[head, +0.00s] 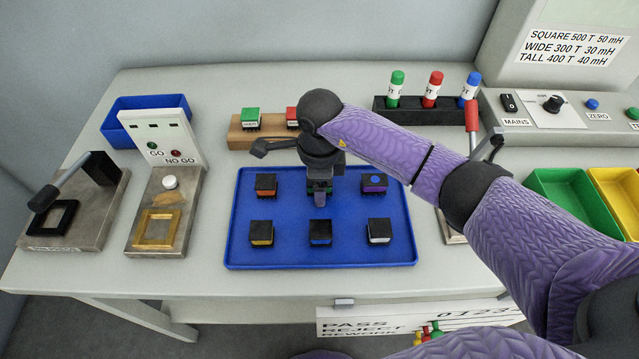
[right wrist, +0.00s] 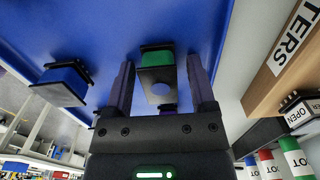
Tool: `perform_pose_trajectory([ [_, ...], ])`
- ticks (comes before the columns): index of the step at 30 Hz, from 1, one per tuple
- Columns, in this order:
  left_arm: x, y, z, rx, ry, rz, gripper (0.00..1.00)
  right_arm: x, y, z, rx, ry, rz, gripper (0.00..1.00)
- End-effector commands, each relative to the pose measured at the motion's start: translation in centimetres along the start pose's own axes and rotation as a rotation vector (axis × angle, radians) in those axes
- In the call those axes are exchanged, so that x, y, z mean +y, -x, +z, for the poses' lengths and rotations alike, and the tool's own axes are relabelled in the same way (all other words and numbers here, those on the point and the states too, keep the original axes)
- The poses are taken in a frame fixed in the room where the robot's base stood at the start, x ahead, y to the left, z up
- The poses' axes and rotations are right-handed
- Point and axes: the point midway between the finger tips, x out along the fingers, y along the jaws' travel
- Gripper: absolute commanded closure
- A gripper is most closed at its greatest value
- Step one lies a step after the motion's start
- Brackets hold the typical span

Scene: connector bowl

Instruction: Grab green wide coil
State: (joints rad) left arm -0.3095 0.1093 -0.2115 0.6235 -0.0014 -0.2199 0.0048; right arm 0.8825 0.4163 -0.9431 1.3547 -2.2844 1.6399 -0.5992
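The green coil (right wrist: 157,57), with black end plates, stands on the blue tray (head: 240,215) in the middle of its back row. In the head view my right gripper (head: 319,196) is right over it and hides most of it. In the right wrist view the right gripper (right wrist: 160,82) is open, with one finger on each side of the green coil. The right finger is apart from the coil; the left finger is very close, and I cannot tell if it touches. My left gripper is not in view.
A front row holds yellow (head: 262,233), blue (head: 320,232) and white (head: 379,231) coils. A wooden block (head: 238,137) with green and red pieces stands behind the tray. Gauge fixtures (head: 160,240) stand left.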

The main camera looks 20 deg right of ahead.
Motion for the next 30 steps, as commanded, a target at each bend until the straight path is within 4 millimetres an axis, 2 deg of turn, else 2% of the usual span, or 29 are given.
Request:
perform_pose_trajectory([
  [1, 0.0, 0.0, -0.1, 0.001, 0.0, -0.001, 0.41, 0.0, 0.0, 0.0, 0.0, 0.0, 0.0, 0.41],
  [9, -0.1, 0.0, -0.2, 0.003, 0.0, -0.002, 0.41, 0.0, 0.0, 0.0, 0.0, 0.0, 0.0, 0.98],
  [19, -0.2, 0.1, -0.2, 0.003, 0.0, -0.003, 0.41, 0.0, 0.5, 0.0, -0.001, 0.0, -0.001, 1.0],
  [22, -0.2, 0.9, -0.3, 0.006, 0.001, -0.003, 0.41, -0.1, 2.6, 0.0, -0.002, 0.001, -0.005, 1.0],
  [27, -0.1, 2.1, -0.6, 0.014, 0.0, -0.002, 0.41, -0.1, 7.3, 0.0, -0.002, 0.001, -0.006, 1.0],
  [30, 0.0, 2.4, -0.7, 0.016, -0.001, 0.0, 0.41, -0.1, 9.1, 0.0, -0.001, 0.0, -0.004, 1.0],
])
